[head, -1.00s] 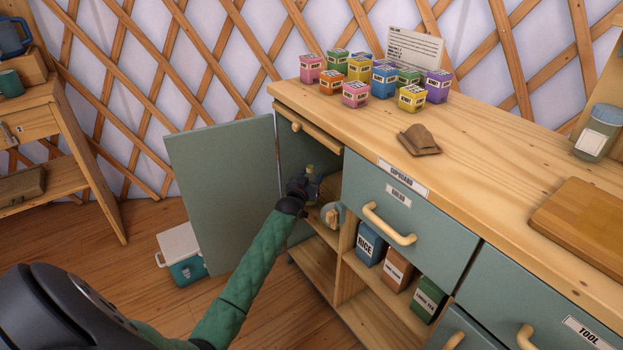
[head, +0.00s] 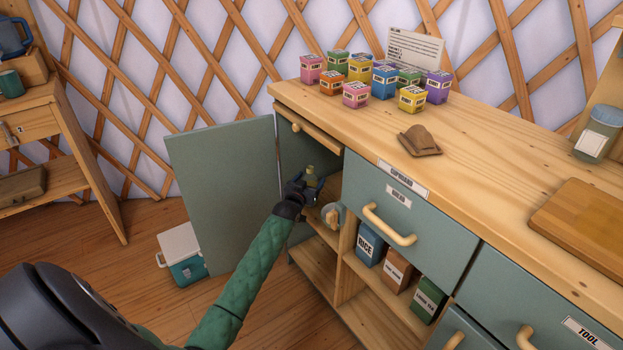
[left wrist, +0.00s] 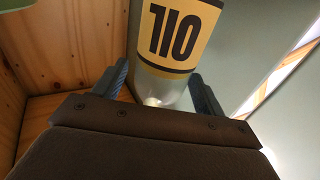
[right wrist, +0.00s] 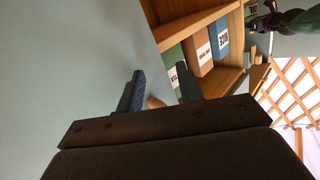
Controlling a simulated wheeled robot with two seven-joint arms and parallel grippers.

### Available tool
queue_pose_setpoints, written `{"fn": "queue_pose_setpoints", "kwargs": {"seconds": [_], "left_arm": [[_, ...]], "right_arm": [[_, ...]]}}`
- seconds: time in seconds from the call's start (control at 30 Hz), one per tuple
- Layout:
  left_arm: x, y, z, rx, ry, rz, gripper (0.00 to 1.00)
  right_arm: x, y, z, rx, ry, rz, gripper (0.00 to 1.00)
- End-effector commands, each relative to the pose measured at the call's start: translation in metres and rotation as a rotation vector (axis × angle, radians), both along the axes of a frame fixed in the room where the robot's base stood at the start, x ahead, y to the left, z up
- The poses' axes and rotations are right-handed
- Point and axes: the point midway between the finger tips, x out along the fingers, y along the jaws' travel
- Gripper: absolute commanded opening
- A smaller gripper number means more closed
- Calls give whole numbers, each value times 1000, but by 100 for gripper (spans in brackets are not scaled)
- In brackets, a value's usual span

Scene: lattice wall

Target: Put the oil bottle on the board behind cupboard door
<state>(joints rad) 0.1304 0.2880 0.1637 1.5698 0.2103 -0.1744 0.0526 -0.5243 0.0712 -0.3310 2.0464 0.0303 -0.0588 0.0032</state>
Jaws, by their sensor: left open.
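The oil bottle (head: 311,174) stands inside the open cupboard, behind my left gripper (head: 309,189), which hides its lower part. In the left wrist view the bottle (left wrist: 174,45) has a yellow label with black "OIL" lettering. My left gripper (left wrist: 163,85) is open, its fingers on either side of the bottle's near end; I cannot tell whether they touch it. The green-grey cupboard door (head: 225,195) is swung open to the left. A wooden board (head: 328,232) forms the shelf inside. My right gripper (right wrist: 162,82) shows only in the right wrist view, its fingers apart and nothing clearly held.
A small round item (head: 332,214) sits on the shelf right of my left gripper. Boxes, including a blue RICE box (head: 370,243), fill the adjoining compartment. A drawer handle (head: 388,224) juts out. Several small boxes stand on the countertop (head: 480,125).

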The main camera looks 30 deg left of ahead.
Motion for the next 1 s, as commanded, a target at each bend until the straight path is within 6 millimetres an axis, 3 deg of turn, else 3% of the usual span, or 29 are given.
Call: {"fn": "queue_pose_setpoints", "kwargs": {"seconds": [0.03,0.1,0.5,0.7,1.0], "left_arm": [[-8,-2,0,0,2,0,71],[-19,-4,0,0,1,0,71],[-80,-14,0,0,1,0,71],[-96,-16,1,0,0,1,71],[-100,-17,0,0,0,1,71]], "right_arm": [[-7,-2,-20,-13,52,2,36],[-14,-2,-36,-23,98,6,36],[-40,-4,-93,-62,286,23,36],[-48,-4,-108,-72,334,27,36],[-50,-5,-112,-75,346,29,36]]}}
